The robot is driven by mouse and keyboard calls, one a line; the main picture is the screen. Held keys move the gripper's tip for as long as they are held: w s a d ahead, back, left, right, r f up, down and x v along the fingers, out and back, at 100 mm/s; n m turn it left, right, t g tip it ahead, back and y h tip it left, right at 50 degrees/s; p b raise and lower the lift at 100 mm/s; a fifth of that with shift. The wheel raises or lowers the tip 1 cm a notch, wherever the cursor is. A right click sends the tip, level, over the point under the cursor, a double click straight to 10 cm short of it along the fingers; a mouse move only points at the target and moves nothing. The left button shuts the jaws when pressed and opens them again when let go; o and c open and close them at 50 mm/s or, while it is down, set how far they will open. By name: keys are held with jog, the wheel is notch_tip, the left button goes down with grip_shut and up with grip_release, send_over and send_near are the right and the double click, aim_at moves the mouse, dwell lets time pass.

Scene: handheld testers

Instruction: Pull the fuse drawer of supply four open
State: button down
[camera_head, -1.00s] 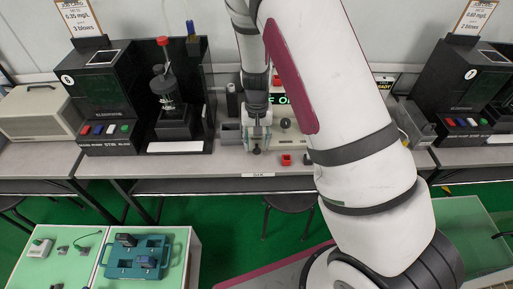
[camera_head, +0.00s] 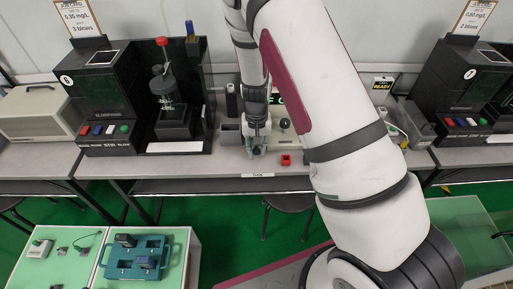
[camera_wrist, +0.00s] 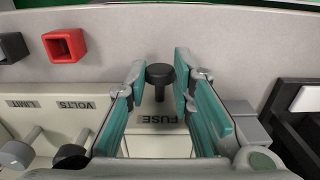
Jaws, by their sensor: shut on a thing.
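The supply (camera_head: 290,130) is a pale bench unit, partly hidden behind my arm. Its panel in the wrist view (camera_wrist: 70,120) bears upside-down VOLTS, LIMIT and FUSE labels. A black round fuse drawer knob (camera_wrist: 160,75) stands by the FUSE label (camera_wrist: 160,118). My gripper (camera_wrist: 160,78) has its teal fingers on either side of this knob and is shut on it. In the head view, my gripper (camera_head: 257,150) points down at the supply's front edge. How far the drawer is out cannot be told.
A red open square cup (camera_head: 286,159) stands on the bench near the gripper. A black tester (camera_head: 100,95) stands to the left, another (camera_head: 465,90) to the right. A grey box (camera_head: 230,134) is close on the gripper's left.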

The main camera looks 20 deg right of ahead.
jog(key=s+p, duration=0.1)
jog(key=s, duration=0.1)
jog(key=s+a, duration=0.1)
jog(key=s, duration=0.1)
jog(key=s+a+p, duration=0.1)
jog(key=s, duration=0.2)
jog(key=shift+a+p, duration=0.1)
jog(key=shift+p, duration=0.25)
jog(key=c, duration=1.4)
grip_release()
notch_tip(320, 180, up, 12)
